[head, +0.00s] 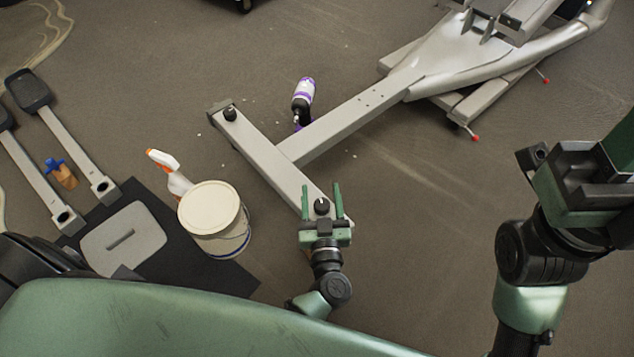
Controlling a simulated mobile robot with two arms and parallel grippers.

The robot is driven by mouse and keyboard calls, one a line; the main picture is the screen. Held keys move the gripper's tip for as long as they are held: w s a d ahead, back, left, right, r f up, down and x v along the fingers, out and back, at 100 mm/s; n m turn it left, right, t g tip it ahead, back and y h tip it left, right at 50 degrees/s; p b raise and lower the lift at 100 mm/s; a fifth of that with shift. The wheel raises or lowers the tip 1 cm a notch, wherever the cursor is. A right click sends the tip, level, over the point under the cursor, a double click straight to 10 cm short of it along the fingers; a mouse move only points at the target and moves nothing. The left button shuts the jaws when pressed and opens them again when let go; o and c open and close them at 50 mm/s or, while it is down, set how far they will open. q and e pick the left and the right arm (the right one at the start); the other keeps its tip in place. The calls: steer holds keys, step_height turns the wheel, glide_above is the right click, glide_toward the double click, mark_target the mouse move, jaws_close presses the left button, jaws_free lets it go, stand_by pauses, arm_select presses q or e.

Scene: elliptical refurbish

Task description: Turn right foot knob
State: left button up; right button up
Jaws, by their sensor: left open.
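The elliptical's grey foot bar (265,165) lies on the floor across the end of its long rail. A black round knob (322,206) sits on top of the bar's near right end. A second black knob (230,114) sits at the bar's far left end. My left gripper (321,188) is open, with its two green fingers on either side of the near right knob. Gaps show between the fingers and the knob in this view; their height relative to it is hard to tell. My right arm shows at the right edge, but no right gripper fingers are visible.
A purple and white bottle (303,97) is beside the rail (345,118). Pedal arms (45,145) lie far left. Floor right of the bar is clear.

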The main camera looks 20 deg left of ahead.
arm_select(q)
steer(key=shift+w+a, duration=0.1)
steer(key=shift+w, duration=0.15)
steer(key=shift+r, duration=0.1)
